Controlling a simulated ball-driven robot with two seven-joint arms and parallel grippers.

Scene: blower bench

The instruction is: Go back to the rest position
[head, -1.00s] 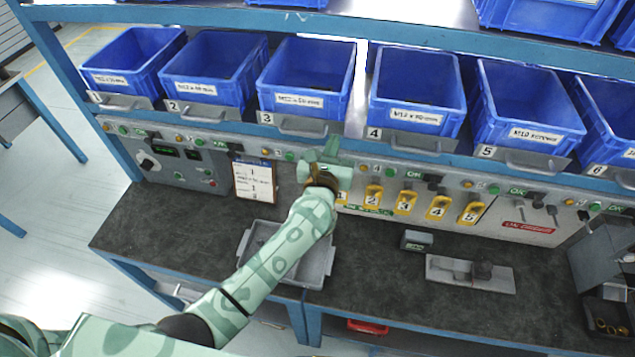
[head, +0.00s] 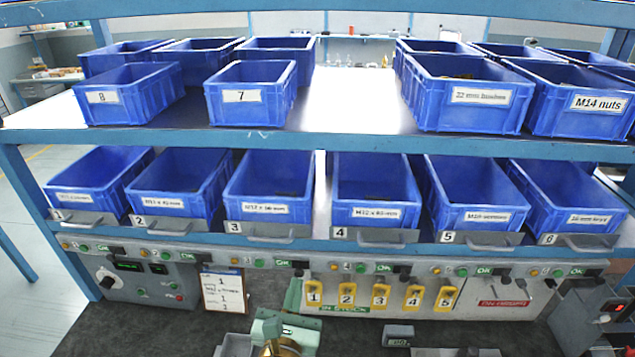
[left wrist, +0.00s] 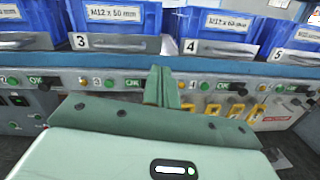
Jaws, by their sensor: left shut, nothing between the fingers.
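My left gripper (head: 293,296) shows at the bottom of the head view, in front of the button strip and left of the yellow numbered tags (head: 380,296). Its green fingers are together with nothing between them. In the left wrist view the fingers (left wrist: 161,84) point at the strip below bins 3 and 4. I cannot tell from these frames how far the fingertips are from the panel. Most of my left arm is below the head view. My right gripper is in no view.
Blue bins (head: 270,188) stand on the lower shelf behind pull handles, with more bins (head: 250,92) above. A clipboard (head: 222,292) hangs on the panel. A grey tray (head: 236,345) and a small grey box (head: 398,335) are on the dark bench (head: 345,335).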

